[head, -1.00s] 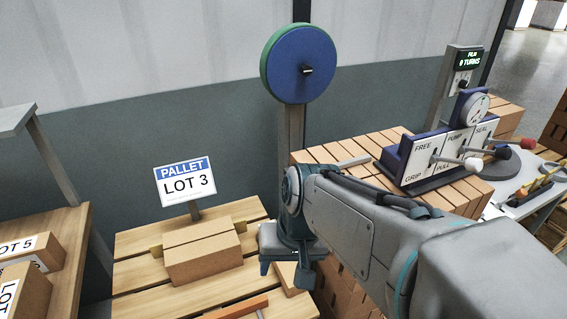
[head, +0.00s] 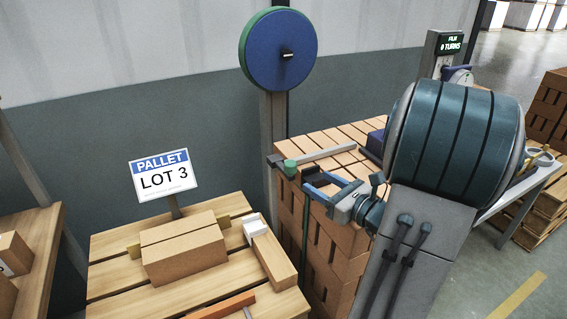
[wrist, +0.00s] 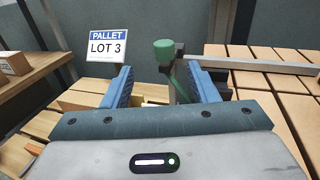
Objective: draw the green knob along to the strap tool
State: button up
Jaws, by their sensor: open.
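The green knob (head: 290,165) stands at the left end of a grey rail on the brick stack's near left edge. It also shows in the wrist view (wrist: 164,50), ahead of my fingertips and slightly right of midway between them. My gripper (head: 312,182) is open and empty, its blue fingers pointing at the knob; both fingers show in the wrist view (wrist: 160,76). A green strap runs down below the knob. The blue strap tool (head: 375,141) is mostly hidden behind my arm, with its round gauge (head: 458,75) showing above.
The grey rail (head: 326,154) crosses the brick stack (head: 352,132). A blue disc on a post (head: 278,50) stands behind. A display (head: 450,43) reads 0 TURNS.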

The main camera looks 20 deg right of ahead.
jog(key=p, duration=0.2)
send_near(282, 163)
jog(key=w+a+r, duration=0.2)
jog(key=w, duration=0.1)
jog(key=w+a+r, duration=0.2)
jog(key=shift+w, duration=0.1)
jog(key=c, duration=1.1)
grip_shut()
